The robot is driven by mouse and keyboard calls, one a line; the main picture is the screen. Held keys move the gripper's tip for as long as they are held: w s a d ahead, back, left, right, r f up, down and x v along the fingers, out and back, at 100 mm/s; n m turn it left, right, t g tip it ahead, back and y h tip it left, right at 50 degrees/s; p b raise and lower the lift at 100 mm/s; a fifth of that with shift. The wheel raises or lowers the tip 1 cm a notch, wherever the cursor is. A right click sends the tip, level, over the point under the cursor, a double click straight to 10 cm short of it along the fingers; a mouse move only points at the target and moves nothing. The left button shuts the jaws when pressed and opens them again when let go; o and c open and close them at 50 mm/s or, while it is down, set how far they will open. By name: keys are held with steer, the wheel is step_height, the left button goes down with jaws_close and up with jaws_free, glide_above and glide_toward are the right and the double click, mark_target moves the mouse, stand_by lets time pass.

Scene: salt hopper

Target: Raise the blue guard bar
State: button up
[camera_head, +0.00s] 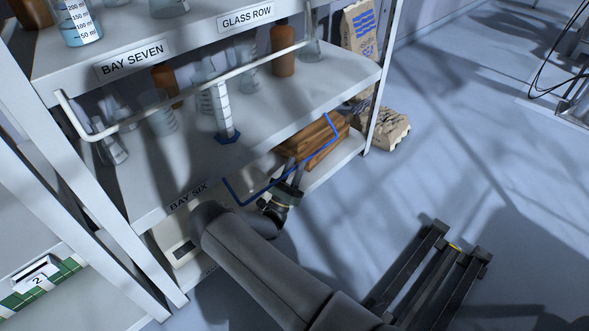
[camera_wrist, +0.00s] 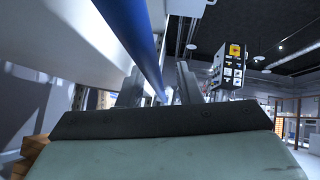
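The blue guard bar (camera_head: 258,192) runs along the front of the shelf labelled BAY SIX, with bent ends going back toward the shelf. It hangs low, just below the shelf's front edge. My gripper (camera_head: 294,174) is at the middle of the bar, reaching up from below. In the wrist view the blue bar (camera_wrist: 148,45) passes lengthwise between the two fingers of my gripper (camera_wrist: 160,86). The fingers look apart, with a gap visible beside the bar. Contact with the bar cannot be made out.
A white guard bar (camera_head: 190,88) crosses the shelf above, in front of glassware and brown bottles (camera_head: 283,60). Sacks (camera_head: 388,128) lie at the right. Floor to the right is open.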

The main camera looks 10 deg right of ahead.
jaws_close()
steer(key=shift+d+r, duration=0.1)
